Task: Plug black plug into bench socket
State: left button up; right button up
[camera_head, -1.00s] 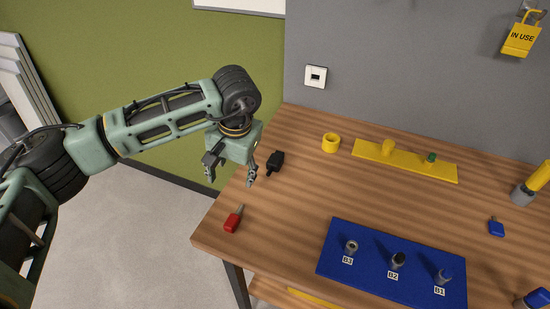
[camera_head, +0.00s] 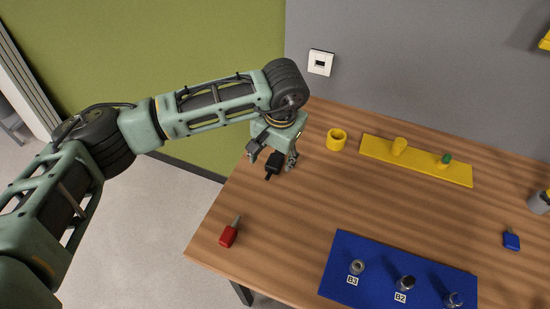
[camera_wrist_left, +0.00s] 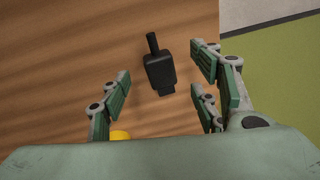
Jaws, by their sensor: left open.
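The black plug (camera_head: 275,165) lies on the wooden table near its left edge in the head view. It also shows in the left wrist view (camera_wrist_left: 160,73), between the spread fingers and apart from them. My left gripper (camera_head: 273,160) is open and empty above the plug; in the left wrist view its fingers (camera_wrist_left: 160,85) stand on either side of it. The bench socket (camera_head: 320,62) is a white wall plate with a dark centre on the grey wall behind the table. My right gripper is not in view.
A yellow ring (camera_head: 336,139) and a yellow strip with pegs (camera_head: 415,161) lie toward the back. A red-handled tool (camera_head: 229,234) lies at the front left. A blue mat (camera_head: 375,256) holds several cylinders. A blue item (camera_head: 511,240) lies right. The table middle is clear.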

aim_at(274, 163)
pick_arm(q)
jog(key=f, duration=0.1)
jog(key=f+p, duration=0.1)
jog(key=shift+w+f, duration=0.3)
jog(key=shift+w, duration=0.05)
jog(key=shift+w+f, duration=0.1)
jog(key=shift+f, duration=0.45)
jog(key=c, duration=1.3)
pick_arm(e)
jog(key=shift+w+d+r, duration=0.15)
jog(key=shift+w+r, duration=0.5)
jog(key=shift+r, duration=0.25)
